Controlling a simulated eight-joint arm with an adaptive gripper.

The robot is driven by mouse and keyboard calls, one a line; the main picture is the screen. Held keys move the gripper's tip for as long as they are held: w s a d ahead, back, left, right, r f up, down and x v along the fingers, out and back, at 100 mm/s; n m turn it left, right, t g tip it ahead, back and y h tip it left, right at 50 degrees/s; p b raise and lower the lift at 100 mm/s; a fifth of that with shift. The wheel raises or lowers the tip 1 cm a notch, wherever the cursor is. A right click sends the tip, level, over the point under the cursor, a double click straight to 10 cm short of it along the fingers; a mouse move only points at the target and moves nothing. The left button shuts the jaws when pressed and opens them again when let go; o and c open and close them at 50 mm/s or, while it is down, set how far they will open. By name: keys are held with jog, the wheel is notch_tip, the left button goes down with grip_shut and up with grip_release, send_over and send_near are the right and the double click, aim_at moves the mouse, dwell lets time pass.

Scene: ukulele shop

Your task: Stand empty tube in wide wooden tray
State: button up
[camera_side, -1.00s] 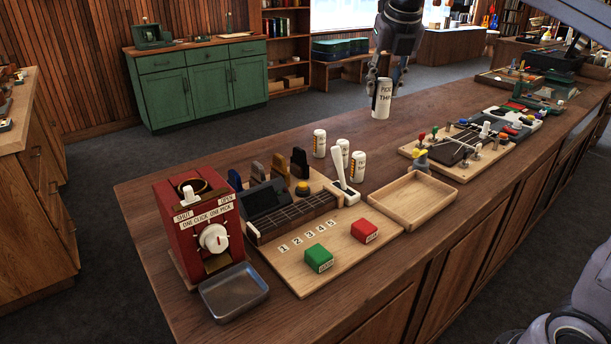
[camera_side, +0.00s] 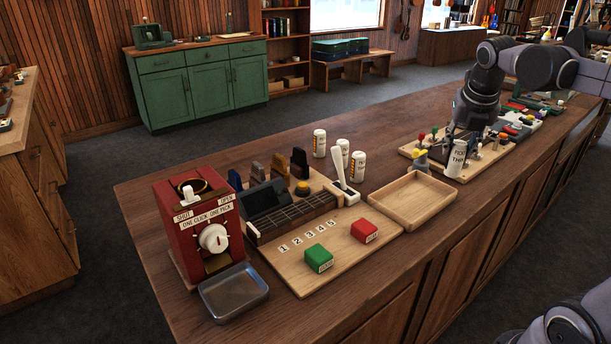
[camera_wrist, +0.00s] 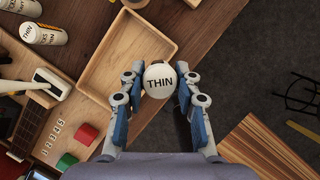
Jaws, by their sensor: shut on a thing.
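The white tube, with lettering that reads "PICK" and "THIN", is upright in my gripper (camera_side: 456,142). Whether the tube is empty cannot be seen.
Several similar white tubes (camera_side: 357,167) stand left of the tray. A board with levers and coloured knobs (camera_side: 432,146) lies behind it. A fretboard panel with green (camera_side: 318,257) and red (camera_side: 364,231) blocks is to its left. The counter's front edge runs close by.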

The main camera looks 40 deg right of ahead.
jog(key=shift+w+a+f, duration=0.75)
jog(key=shift+w+f, duration=0.2)
jog(key=shift+f, duration=0.45)
jog(key=shift+w+a+f, duration=0.75)
jog(key=shift+w+f, duration=0.2)
jog(key=shift+f, duration=0.45)
jog(key=shift+w+a+f, duration=0.75)
jog(key=shift+w+f, duration=0.2)
jog(key=shift+f, duration=0.45)
jog(key=shift+f, duration=0.15)
jog(key=o, duration=1.1)
